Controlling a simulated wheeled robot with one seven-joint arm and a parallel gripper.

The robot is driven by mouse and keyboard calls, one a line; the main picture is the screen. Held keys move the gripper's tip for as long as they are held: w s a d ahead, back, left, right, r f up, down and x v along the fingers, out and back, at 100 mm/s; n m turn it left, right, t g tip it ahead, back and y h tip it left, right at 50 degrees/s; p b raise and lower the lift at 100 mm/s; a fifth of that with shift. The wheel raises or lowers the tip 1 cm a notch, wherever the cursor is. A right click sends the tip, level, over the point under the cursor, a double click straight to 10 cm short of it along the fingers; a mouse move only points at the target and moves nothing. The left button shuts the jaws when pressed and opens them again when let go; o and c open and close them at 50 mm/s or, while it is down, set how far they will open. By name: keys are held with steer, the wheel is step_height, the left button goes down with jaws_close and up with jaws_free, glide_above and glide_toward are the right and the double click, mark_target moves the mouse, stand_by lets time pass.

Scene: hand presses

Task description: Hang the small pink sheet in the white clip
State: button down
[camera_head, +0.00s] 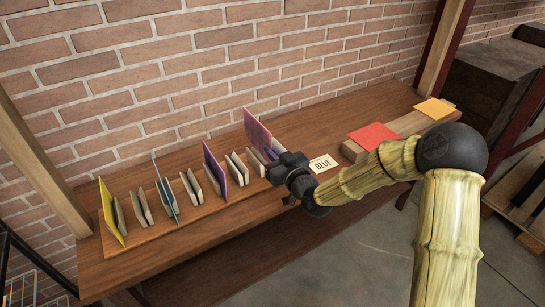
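My gripper (279,163) is black and reaches in from the right to the right end of a row of pale clips. A mauve-pink sheet (257,134) stands upright just behind and left of it. I cannot tell whether the gripper touches or holds that sheet, and its fingers are too small and dark to read. I see no other pink sheet. Several pale grey or cream clips stand in a row, such as an empty-looking one (237,168); none is clearly marked as the white one. The clip at the mauve sheet's foot (256,160) is partly hidden.
A yellow sheet (110,212), a blue-grey sheet (164,190) and a purple sheet (213,165) stand in the row. Red (373,135) and orange (434,107) sheets lie at right. A brick wall (170,70) is behind.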

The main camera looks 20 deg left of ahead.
steer(key=shift+s+r, duration=0.1)
steer(key=shift+r, duration=0.05)
steer(key=b+v, duration=0.1)
steer(key=v, duration=0.6)
stand_by(0.9)
stand_by(0.4)
step_height(320, 180, up, 10)
steer(key=p, duration=0.9)
steer(key=shift+p, duration=0.3)
